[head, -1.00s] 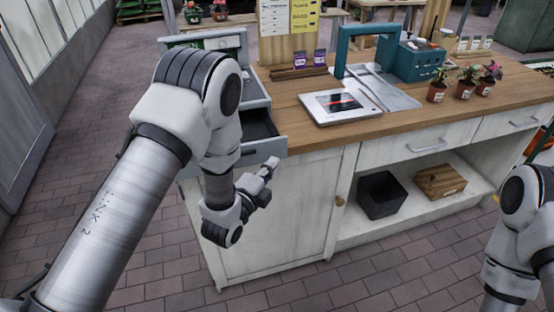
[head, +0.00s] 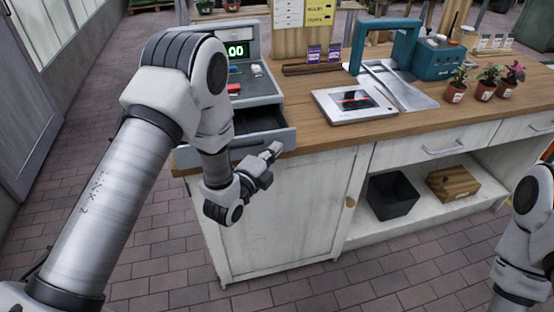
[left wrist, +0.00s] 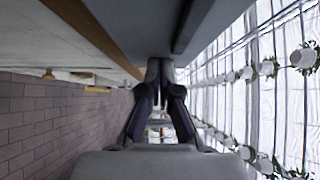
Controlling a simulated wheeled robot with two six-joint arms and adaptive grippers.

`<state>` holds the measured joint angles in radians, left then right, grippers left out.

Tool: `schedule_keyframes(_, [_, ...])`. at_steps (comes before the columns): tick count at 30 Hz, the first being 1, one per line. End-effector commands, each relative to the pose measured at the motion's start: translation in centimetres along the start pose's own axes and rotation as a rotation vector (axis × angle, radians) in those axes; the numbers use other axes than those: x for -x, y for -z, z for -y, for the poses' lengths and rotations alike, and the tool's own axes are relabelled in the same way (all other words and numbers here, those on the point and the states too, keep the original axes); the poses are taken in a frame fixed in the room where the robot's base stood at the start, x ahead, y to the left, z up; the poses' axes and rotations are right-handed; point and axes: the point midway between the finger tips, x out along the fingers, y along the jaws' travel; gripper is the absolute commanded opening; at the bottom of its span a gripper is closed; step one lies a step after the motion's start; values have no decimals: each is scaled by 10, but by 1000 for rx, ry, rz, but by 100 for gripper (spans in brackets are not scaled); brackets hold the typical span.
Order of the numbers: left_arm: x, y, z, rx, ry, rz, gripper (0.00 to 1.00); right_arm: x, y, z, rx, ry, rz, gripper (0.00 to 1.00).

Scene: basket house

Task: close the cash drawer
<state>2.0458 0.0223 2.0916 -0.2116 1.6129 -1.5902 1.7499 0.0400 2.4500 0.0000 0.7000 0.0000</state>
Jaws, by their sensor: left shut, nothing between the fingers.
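The grey cash drawer (head: 285,136) sticks out open from under the cash register (head: 258,88), at the left end of the wooden counter. Its dark inside shows partly behind my left arm. My left gripper (head: 274,149) is at the drawer's front, with its fingers shut and empty. In the left wrist view the closed fingertips (left wrist: 160,66) point at a grey surface (left wrist: 145,25), likely the drawer front. They are at or very near it; I cannot tell if they touch. My right arm shows at the right edge, but its gripper is out of view.
A flat scanner (head: 353,103) and a teal machine (head: 438,58) stand on the counter (head: 320,130). Potted plants (head: 455,93) line its right side. A black bin (head: 392,195) and a wooden box (head: 453,183) sit on the lower shelf. The brick floor in front is clear.

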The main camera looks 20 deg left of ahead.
Motion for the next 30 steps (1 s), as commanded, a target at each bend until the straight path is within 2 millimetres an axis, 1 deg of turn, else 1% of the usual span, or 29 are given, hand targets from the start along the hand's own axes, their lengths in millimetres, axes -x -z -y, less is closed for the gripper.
schedule_keyframes(1, [-7,-8,-2,1,6,4,0,-6,0,0,0,0,0,0])
schedule_keyframes(9, [-49,-50,-2,-1,5,4,0,-23,0,0,0,0,0,0])
schedule_keyframes(15, [-72,-73,-1,-1,4,2,0,-32,0,0,0,0,0,0])
schedule_keyframes(21, [-85,-85,0,-1,2,2,0,-36,0,0,0,0,0,0])
schedule_keyframes(30, [-88,-89,4,-1,8,5,0,-35,0,0,0,0,0,0])
